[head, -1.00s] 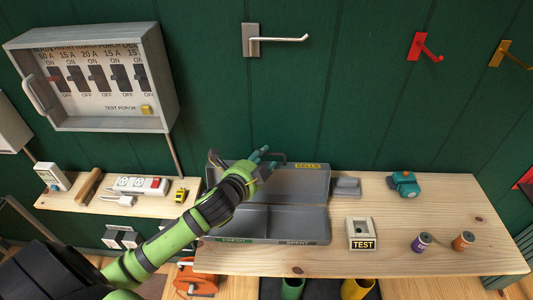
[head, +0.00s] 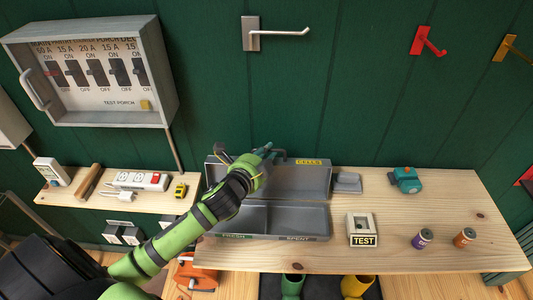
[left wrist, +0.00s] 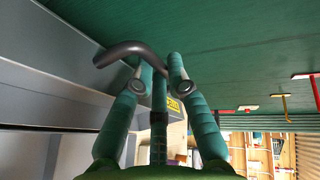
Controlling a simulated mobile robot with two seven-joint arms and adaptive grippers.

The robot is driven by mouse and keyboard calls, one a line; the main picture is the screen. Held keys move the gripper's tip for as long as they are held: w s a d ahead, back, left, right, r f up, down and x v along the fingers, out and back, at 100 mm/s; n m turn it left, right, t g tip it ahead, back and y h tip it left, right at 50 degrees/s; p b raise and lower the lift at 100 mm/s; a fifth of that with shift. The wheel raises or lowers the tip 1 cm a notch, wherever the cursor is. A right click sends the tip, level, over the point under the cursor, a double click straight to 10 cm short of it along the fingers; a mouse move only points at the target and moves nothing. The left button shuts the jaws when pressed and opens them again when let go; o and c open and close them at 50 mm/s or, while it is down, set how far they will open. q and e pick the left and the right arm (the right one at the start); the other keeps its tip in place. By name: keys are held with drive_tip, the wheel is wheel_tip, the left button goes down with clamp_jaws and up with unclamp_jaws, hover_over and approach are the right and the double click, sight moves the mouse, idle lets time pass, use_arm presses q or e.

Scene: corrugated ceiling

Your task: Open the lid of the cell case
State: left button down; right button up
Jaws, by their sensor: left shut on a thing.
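The grey cell case (head: 297,221) stands on the wooden bench with its FRESH and SPENT compartments uncovered. Its lid (head: 300,180), with a yellow CELLS label, stands raised at the back, near the green wall. My left gripper (head: 264,153) is at the lid's upper edge, shut on the dark lid handle (left wrist: 128,48). In the left wrist view the teal fingers (left wrist: 156,80) close around one end of this curved handle. My forearm hides the left part of the case and lid. My right gripper is not in view.
A TEST block (head: 361,230), a purple cell (head: 422,239), an orange cell (head: 464,237) and a teal device (head: 405,180) stand on the bench to the right. A breaker box (head: 95,75) hangs upper left. The bench's front right is clear.

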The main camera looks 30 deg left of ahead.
use_arm(q)
drive_tip(key=s+b, duration=0.1)
drive_tip(key=t+b, duration=0.1)
drive_tip(key=s+d+t+b, duration=0.1)
drive_tip(key=shift+s+d+r+m, duration=0.1)
drive_tip(key=shift+s+r+m, duration=0.2)
drive_tip(key=c, duration=1.2)
unclamp_jaws()
drive_tip(key=shift+s, duration=0.1)
drive_tip(key=s, duration=1.2)
drive_tip(key=shift+d+r, duration=0.35)
drive_tip(key=shift+r, duration=0.05)
drive_tip(key=shift+w, duration=0.1)
